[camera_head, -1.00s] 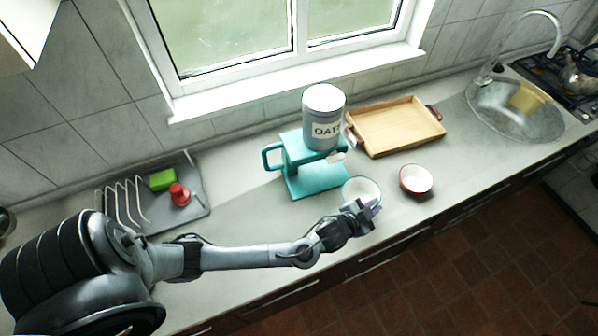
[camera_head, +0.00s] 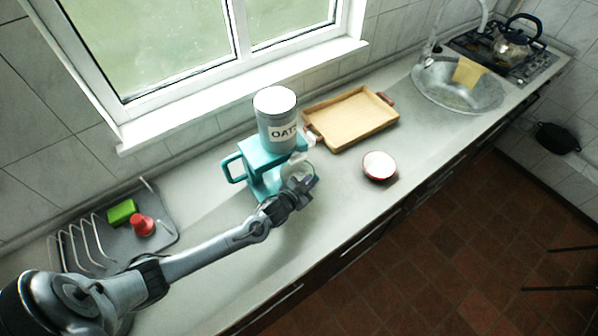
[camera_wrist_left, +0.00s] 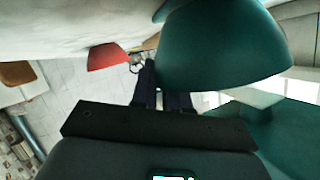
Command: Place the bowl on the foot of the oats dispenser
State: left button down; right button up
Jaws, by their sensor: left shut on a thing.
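The oats dispenser has a grey canister labelled OATS on a teal stand (camera_head: 258,160) with a side handle. Its teal foot (camera_head: 262,186) is partly hidden by my left arm. My left gripper (camera_head: 300,186) is shut on the bowl (camera_head: 303,170), which is pale inside and partly hidden behind the gripper, beside the foot and below the spout. In the left wrist view the bowl (camera_wrist_left: 222,45) shows a dark teal outside at the fingers, near a teal part of the dispenser (camera_wrist_left: 285,140). Whether the bowl touches the foot cannot be told. My right gripper is not in view.
A red bowl with a white inside (camera_head: 379,166) stands to the right on the counter. A wooden tray (camera_head: 350,118) lies behind it. A dish rack (camera_head: 95,240) with a green sponge and a red item is at left. The sink is far right.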

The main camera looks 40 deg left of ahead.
aim_at(306, 167)
pick_arm(q)
jog(key=a, duration=0.2)
jog(key=w+a, duration=0.1)
jog(key=a, duration=0.2)
jog(key=shift+w+r, duration=0.1)
jog(key=shift+w, duration=0.1)
jog(key=shift+a, duration=0.25)
jog(key=shift+f+p, duration=0.25)
jog(key=shift+p, duration=0.05)
jog(key=shift+d+f, duration=0.1)
jog(key=shift+d, duration=0.05)
jog(key=c, duration=1.1)
grip_release()
jog(key=shift+s, duration=0.1)
